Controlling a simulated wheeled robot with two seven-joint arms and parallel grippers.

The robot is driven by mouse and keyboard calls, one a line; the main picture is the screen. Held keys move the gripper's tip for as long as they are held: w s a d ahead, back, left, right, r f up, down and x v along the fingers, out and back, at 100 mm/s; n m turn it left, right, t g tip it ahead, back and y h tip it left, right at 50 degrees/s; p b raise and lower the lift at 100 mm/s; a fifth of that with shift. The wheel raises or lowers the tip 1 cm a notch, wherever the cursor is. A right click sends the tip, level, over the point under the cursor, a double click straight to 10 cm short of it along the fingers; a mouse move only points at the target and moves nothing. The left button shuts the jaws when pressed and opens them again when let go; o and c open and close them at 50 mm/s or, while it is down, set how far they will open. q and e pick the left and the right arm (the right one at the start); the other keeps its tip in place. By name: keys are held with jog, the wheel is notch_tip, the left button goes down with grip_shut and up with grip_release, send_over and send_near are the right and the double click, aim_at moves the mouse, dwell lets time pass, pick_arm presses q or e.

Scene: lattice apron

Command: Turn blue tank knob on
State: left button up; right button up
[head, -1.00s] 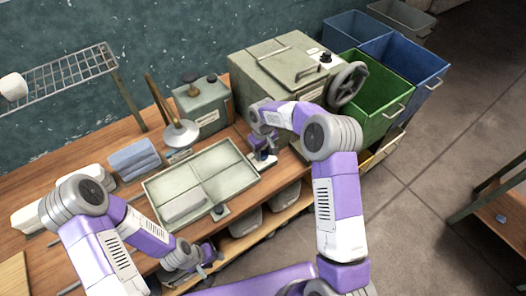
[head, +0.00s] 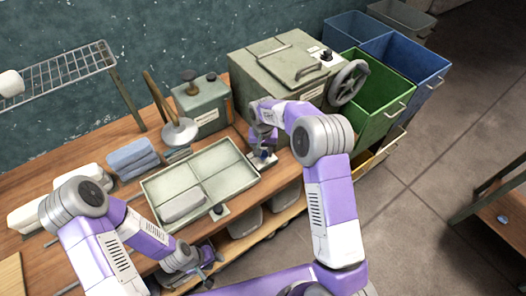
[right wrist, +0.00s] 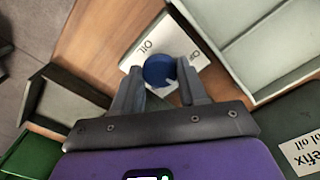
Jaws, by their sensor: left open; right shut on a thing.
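The blue knob (right wrist: 159,70) is round and sits on a white label plate (right wrist: 185,50) with printed words, in the right wrist view. My right gripper (right wrist: 160,84) is shut on the blue knob, one finger on each side. In the head view, my right gripper (head: 264,152) is at the right end of the divided metal tank (head: 153,186), where the knob is mostly hidden by it. My left gripper (head: 208,257) is open and empty by the bench's front edge.
A second, dark knob (head: 218,210) is on the tank's front side. A grey-green box with a handwheel (head: 348,82) stands behind my right gripper. A small can (head: 203,101), folded blue cloths (head: 131,155) and a wire rack (head: 62,72) are at the back left.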

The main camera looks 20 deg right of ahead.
aim_at(263, 153)
jog(key=m, duration=0.5)
jog(key=shift+m, duration=0.3)
jog(key=m+p, duration=0.1)
jog(key=m, duration=0.4)
jog(key=shift+m, duration=0.3)
jog(key=o, duration=1.1)
jog(key=shift+c, duration=0.2)
notch_tip(263, 153, up, 8)
jog(key=shift+f+p, duration=0.2)
jog(key=shift+p, duration=0.2)
